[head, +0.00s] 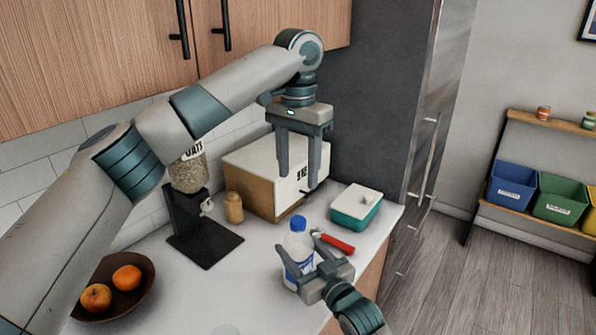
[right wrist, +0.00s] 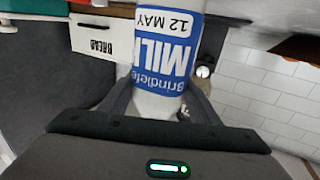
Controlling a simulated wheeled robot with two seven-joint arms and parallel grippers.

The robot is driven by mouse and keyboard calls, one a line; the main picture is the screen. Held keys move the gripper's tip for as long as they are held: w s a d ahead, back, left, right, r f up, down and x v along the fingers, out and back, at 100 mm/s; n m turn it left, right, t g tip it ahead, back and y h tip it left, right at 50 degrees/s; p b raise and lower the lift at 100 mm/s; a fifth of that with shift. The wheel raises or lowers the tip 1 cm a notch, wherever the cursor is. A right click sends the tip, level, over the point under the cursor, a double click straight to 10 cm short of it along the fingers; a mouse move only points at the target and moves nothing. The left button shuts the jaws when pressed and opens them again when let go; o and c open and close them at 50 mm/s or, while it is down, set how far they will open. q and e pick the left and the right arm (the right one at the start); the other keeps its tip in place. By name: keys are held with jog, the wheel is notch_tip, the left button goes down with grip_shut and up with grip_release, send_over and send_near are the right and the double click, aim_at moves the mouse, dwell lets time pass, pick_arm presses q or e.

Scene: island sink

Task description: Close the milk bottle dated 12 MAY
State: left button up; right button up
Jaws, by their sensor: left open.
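The milk bottle (head: 299,243) stands on the counter near its front edge, with a blue cap (head: 298,223) at its top. How firmly the cap sits cannot be told. In the right wrist view the bottle (right wrist: 160,50) shows a blue and white label reading 12 MAY; its cap is out of that view. My right gripper (head: 301,258) has its fingers on both sides of the bottle's body and is shut on it. My left gripper (head: 298,180) is open and empty, pointing down in front of the bread box, above and behind the bottle.
A bread box (head: 255,165), a teal container with a white lid (head: 357,204) and a red-handled tool (head: 336,242) lie near the bottle. An oats dispenser (head: 188,180), a wooden jar (head: 234,208) and a fruit bowl (head: 145,292) stand left. Counter left of the bottle is clear.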

jog(key=o, duration=0.5)
jog(key=shift+s, duration=0.1)
jog(key=shift+s+d+f, duration=0.1)
jog(key=shift+s+d, duration=0.25)
jog(key=shift+s, duration=0.1)
pick_arm(q)
notch_tip(320, 180, down, 4)
jog(key=b, duration=0.4)
jog(key=shift+f, duration=0.2)
jog(key=shift+f+b, duration=0.1)
jog(key=shift+b, duration=0.2)
pick_arm(e)
jog(key=shift+v, duration=8.05)
pick_arm(q)
jog(key=shift+f, duration=0.1)
pick_arm(e)
jog(key=shift+d, duration=0.1)
